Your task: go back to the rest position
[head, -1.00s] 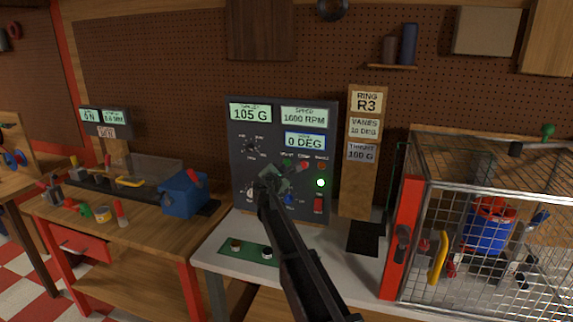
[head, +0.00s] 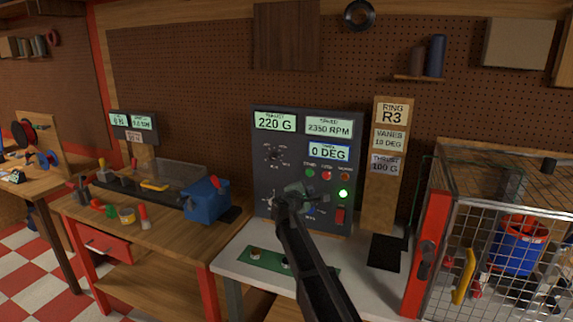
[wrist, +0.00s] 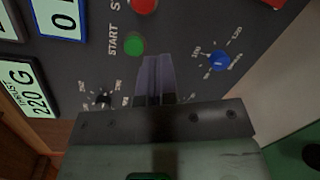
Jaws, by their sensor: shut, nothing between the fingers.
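My gripper (head: 292,194) is in front of the lower part of the dark control panel (head: 262,190). In the wrist view my gripper (wrist: 153,62) is shut and empty, its fingertips pointing at the panel just below the green START button (wrist: 134,45). A blue knob (wrist: 219,61) is to its right and a black knob (wrist: 103,99) to its left. Whether the fingertips touch the panel I cannot tell. The panel displays read 220 G, 2350 RPM and 0 DEG. A green light (head: 343,194) glows on the panel.
A wire cage (head: 490,240) with a red post and a blue rotor duct (head: 518,249) stands at right. A sign post (head: 390,210) reads R3, 10 DEG and 100 G. A wooden bench (head: 160,240) with a blue box (head: 206,199) is at left. The white table (head: 330,240) holds a green strip (head: 268,261).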

